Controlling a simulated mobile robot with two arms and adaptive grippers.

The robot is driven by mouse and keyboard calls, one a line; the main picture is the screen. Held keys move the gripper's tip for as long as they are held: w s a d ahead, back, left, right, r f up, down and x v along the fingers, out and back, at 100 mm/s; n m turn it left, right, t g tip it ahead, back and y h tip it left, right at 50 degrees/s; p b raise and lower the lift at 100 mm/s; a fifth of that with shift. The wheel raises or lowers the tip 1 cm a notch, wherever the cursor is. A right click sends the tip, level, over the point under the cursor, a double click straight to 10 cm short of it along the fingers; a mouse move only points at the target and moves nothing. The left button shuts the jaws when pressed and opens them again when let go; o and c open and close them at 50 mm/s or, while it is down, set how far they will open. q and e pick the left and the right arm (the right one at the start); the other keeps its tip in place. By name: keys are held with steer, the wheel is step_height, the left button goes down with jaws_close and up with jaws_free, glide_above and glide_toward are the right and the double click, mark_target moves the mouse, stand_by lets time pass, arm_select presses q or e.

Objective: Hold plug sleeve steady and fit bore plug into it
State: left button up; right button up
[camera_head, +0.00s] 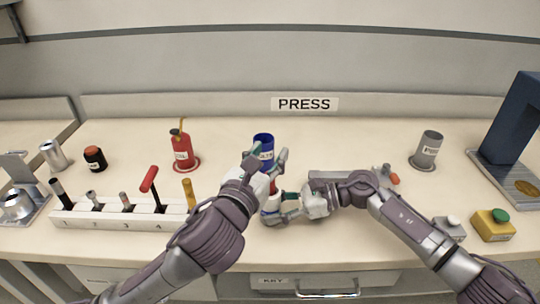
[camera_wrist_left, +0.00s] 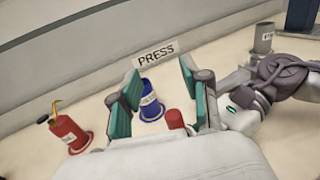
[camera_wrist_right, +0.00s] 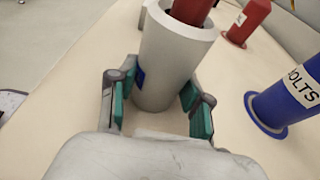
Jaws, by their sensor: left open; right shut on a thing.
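The plug sleeve (camera_wrist_right: 165,62) is a thick-walled pale grey cylinder with a small blue mark. My right gripper (camera_wrist_right: 160,106) is shut on it, one finger on each side. In the head view, my right gripper (camera_head: 272,211) holds it low over the table. The red bore plug (camera_wrist_right: 193,9) sits in the sleeve's open end, with its upper part sticking out; how deep it sits is hidden. My left gripper (camera_wrist_left: 158,98) is open. The plug's red top (camera_wrist_left: 175,118) shows beside its right finger in the left wrist view, not gripped. In the head view, my left gripper (camera_head: 268,162) partly covers the plug.
A blue BOLTS can (camera_head: 264,141) stands just behind my left gripper. A red can (camera_head: 181,150) is to the left, a grey can (camera_head: 427,149) to the right. A white tool rack (camera_head: 120,218) lies front left. A button box (camera_head: 493,225) is front right.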

arm_select(q)
steer(key=v, duration=0.6)
steer(key=shift+s, duration=0.15)
arm_select(e)
steer(key=o, duration=0.9)
